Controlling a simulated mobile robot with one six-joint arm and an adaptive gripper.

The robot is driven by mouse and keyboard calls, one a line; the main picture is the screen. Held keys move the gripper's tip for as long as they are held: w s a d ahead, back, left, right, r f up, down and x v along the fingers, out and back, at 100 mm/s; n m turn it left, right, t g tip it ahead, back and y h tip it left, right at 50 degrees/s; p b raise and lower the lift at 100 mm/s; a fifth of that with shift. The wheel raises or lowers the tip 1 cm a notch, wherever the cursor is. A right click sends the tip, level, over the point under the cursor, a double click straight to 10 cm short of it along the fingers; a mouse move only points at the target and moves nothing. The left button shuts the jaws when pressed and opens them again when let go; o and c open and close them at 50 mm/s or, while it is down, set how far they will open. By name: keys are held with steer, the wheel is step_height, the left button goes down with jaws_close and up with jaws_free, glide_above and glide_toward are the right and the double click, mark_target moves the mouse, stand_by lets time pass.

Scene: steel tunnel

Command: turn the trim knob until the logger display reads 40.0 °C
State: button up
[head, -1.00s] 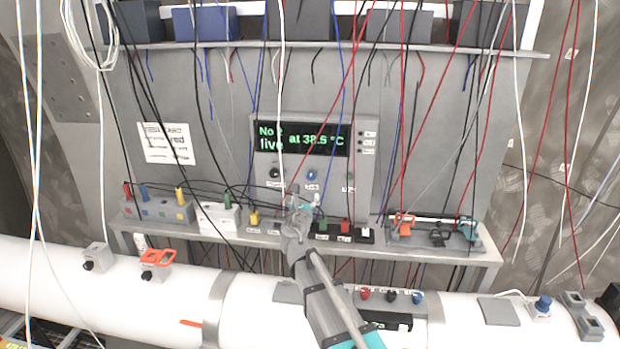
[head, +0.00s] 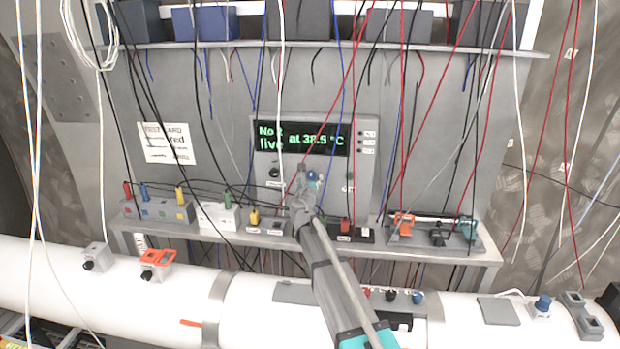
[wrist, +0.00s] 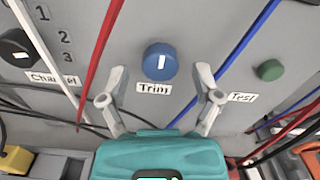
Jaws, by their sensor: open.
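The logger display (head: 303,138) on the grey panel reads "No 2 live at 38.5 °C" in green, with the last digit partly crossed by a cable. The blue trim knob (wrist: 160,62) has a white pointer mark standing about upright, with a "Trim" label below it. In the head view the knob (head: 312,176) shows just beyond my gripper (head: 308,182). In the wrist view my gripper (wrist: 160,85) is open, its fingers apart on either side below the knob and not seen touching it.
A black channel knob (wrist: 18,50) sits left of the trim knob and a green test button (wrist: 270,70) right. A red cable (wrist: 100,60) hangs near the left finger and a blue cable (wrist: 235,55) near the right. A shelf (head: 480,252) with small boxes runs below.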

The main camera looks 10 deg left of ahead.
steer(key=shift+w, duration=0.85)
steer(key=shift+c, duration=0.2)
jaws_close()
